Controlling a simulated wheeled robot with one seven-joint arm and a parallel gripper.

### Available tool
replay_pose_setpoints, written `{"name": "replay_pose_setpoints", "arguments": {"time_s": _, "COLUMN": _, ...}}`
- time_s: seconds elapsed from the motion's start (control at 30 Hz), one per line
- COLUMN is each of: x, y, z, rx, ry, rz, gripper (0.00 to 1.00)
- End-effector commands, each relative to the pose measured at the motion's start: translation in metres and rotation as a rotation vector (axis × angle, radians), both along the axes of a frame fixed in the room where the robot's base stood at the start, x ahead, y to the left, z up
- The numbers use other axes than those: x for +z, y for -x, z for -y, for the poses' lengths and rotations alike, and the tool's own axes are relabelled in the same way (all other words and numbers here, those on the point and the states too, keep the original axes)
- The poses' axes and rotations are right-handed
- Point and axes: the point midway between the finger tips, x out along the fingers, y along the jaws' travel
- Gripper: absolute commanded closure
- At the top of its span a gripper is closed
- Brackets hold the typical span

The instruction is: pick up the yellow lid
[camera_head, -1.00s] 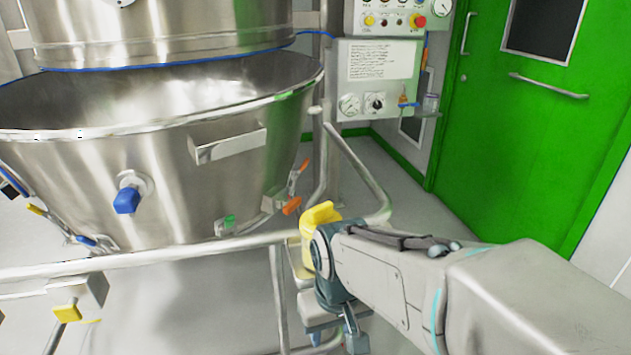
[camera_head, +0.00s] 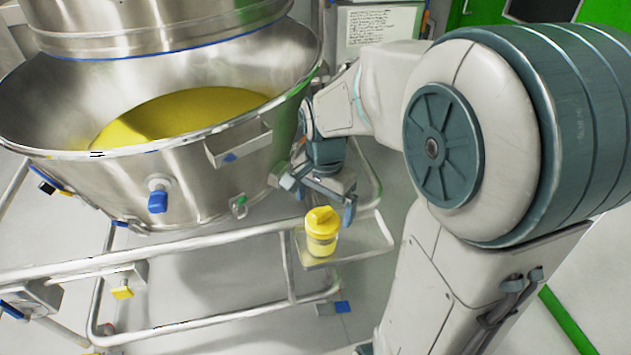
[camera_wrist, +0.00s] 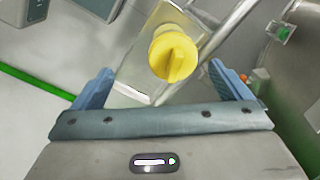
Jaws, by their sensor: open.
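The yellow lid (camera_head: 321,217) is a round cap with a raised grip bar. It sits on top of a clear jar (camera_head: 320,242) with yellow contents, upright on a small metal tray (camera_head: 368,241) beside the big steel bowl. In the wrist view the lid (camera_wrist: 173,57) appears from above, beyond and between my fingertips. My gripper (camera_head: 322,196) is open and empty, just above and behind the lid in the head view. Its blue fingers (camera_wrist: 161,78) stand wide apart in the wrist view, and none touches the lid.
The large steel bowl (camera_head: 185,170) with yellow powder (camera_head: 175,115) stands to the left. A metal tube rail (camera_head: 190,243) runs around it, close to the tray. My own arm fills the right side. Open floor lies below the tray.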

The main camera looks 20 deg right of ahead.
Motion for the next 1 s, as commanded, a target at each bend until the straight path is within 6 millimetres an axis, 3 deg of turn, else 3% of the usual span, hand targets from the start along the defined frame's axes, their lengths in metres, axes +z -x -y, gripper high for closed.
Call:
{"name": "replay_pose_setpoints", "arguments": {"time_s": 0.03, "x": 0.025, "y": -0.007, "z": 0.000, "rx": -0.050, "ry": -0.002, "rz": -0.007, "gripper": 0.03}}
{"name": "replay_pose_setpoints", "arguments": {"time_s": 0.1, "x": 0.038, "y": -0.014, "z": -0.001, "rx": -0.117, "ry": -0.005, "rz": -0.011, "gripper": 0.03}}
{"name": "replay_pose_setpoints", "arguments": {"time_s": 0.27, "x": 0.057, "y": -0.027, "z": -0.002, "rx": -0.235, "ry": -0.011, "rz": -0.019, "gripper": 0.03}}
{"name": "replay_pose_setpoints", "arguments": {"time_s": 0.43, "x": 0.062, "y": -0.034, "z": -0.002, "rx": -0.296, "ry": -0.013, "rz": -0.024, "gripper": 0.03}}
{"name": "replay_pose_setpoints", "arguments": {"time_s": 0.57, "x": 0.046, "y": -0.034, "z": -0.002, "rx": -0.307, "ry": -0.012, "rz": -0.028, "gripper": 0.03}}
{"name": "replay_pose_setpoints", "arguments": {"time_s": 0.83, "x": -0.007, "y": -0.033, "z": -0.002, "rx": -0.306, "ry": -0.013, "rz": -0.029, "gripper": 0.03}}
{"name": "replay_pose_setpoints", "arguments": {"time_s": 1.0, "x": -0.023, "y": -0.034, "z": -0.002, "rx": -0.304, "ry": -0.013, "rz": -0.024, "gripper": 0.03}}
